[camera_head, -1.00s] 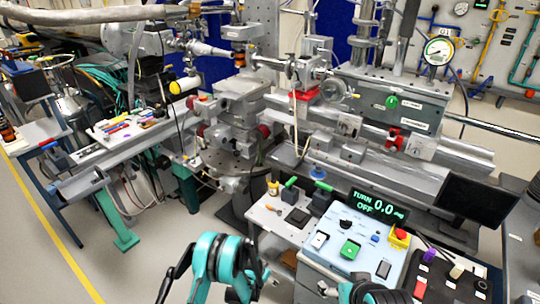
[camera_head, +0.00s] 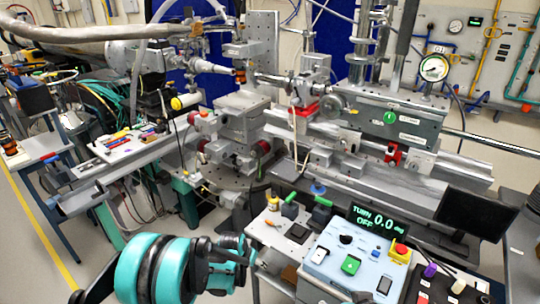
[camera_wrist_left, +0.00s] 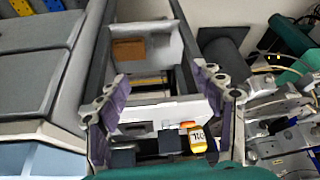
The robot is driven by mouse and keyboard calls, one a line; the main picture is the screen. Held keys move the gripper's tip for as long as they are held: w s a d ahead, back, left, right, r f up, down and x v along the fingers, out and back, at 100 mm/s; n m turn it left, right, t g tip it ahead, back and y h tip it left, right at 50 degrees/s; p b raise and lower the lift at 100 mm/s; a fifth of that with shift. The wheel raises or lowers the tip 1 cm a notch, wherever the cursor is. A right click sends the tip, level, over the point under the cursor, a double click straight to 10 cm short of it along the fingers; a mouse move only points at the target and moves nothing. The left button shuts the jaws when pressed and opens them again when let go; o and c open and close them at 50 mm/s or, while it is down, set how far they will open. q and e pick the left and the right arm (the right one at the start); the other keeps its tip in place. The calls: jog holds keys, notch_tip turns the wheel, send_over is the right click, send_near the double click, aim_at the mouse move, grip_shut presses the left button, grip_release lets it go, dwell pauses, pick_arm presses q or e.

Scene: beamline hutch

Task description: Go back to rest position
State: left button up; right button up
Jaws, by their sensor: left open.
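My left arm shows in the head view as large teal and black links (camera_head: 165,270) at the bottom, left of the white bench. Its fingertips cannot be made out there. In the left wrist view my left gripper (camera_wrist_left: 164,105) is open, its two purple-padded fingers wide apart with nothing held between them. Beyond the fingers lie a white shelf edge, dark blocks (camera_wrist_left: 122,158) and a small yellow bottle (camera_wrist_left: 197,140) with an orange cap. My right gripper is not in view.
A control box (camera_head: 350,258) with a green button and a "TURN OFF 0.0" display (camera_head: 376,220) stands right of my arm. A black monitor (camera_head: 476,211) is further right. Beamline equipment (camera_head: 240,130) fills the middle. Grey floor (camera_head: 30,240) is open at left.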

pick_arm(q)
jog(key=s+a+r+n+t, duration=0.1)
jog(key=s+a+r, duration=0.2)
jog(key=s+r, duration=0.35)
jog(key=s+a+r+n, duration=0.1)
jog(key=s+a+r, duration=0.2)
jog(key=r, duration=0.7)
jog(key=s+a+r+n+y, duration=0.1)
jog(key=s+a+r, duration=0.1)
jog(key=s, duration=0.7)
jog(key=s+a+r+n+t+y, duration=0.1)
jog(key=s+a+r+n, duration=0.1)
jog(key=s, duration=0.6)
jog(key=shift+s+a, duration=0.35)
jog(key=shift+a, duration=0.3)
jog(key=shift+r, duration=0.1)
